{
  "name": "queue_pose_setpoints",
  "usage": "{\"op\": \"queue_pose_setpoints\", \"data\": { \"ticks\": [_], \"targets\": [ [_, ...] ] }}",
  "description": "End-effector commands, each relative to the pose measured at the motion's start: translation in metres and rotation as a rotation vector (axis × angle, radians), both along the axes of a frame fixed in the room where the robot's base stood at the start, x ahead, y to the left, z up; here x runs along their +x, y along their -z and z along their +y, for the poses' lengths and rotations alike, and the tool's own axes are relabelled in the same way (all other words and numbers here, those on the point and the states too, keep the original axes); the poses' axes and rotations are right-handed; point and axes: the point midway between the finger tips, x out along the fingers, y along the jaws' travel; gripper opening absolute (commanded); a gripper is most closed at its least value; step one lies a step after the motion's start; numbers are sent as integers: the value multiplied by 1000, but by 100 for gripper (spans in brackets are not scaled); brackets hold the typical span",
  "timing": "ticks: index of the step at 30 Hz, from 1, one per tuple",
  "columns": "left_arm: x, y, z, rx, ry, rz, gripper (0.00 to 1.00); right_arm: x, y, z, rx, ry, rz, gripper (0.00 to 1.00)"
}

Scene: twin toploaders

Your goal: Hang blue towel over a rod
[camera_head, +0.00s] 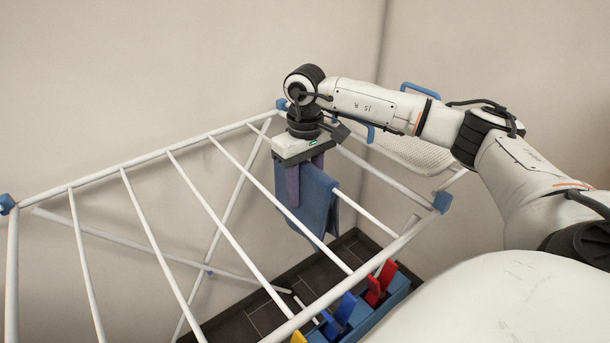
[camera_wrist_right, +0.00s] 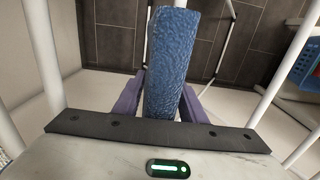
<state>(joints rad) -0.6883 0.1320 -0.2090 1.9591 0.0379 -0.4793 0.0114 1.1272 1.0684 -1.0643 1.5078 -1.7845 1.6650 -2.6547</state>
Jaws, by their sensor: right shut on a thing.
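The blue towel (camera_head: 316,203) hangs folded at the right part of the white drying rack, beneath my right gripper (camera_head: 305,180). In the right wrist view, the towel (camera_wrist_right: 172,60) stands as a narrow blue band between the two purple fingers of the right gripper (camera_wrist_right: 163,95), which is shut on it. A white rod (camera_head: 368,213) shows running toward the front right from the towel's edge. The towel and gripper hide part of this rod, so I cannot tell how the towel lies on it. My left gripper is in neither view.
The white rack frame (camera_head: 150,157) has several parallel rods and blue corner pieces. A blue box (camera_head: 396,292) with red, blue and yellow clips is at the lower right, near a dark tiled floor area (camera_head: 262,313). A white mesh part (camera_head: 415,153) stands behind my right arm.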

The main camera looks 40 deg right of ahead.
Motion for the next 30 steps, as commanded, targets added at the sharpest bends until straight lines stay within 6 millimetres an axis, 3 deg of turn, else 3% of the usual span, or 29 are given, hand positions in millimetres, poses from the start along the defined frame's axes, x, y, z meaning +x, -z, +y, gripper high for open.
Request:
{"op": "queue_pose_setpoints", "data": {
  "ticks": [8, 9, 12, 23, 30],
  "targets": [
    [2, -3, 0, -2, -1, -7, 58, 0, 0, 0, 1, 0, -1, 6],
    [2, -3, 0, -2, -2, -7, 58, 0, 0, 0, 1, 0, -1, 43],
    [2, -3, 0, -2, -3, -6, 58, 0, 0, 0, 1, 0, -1, 60],
    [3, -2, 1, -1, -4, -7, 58, 0, -4, 0, 0, 0, 0, 60],
    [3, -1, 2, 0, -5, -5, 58, 1, -45, 0, 0, 0, -6, 60]
  ]
}}
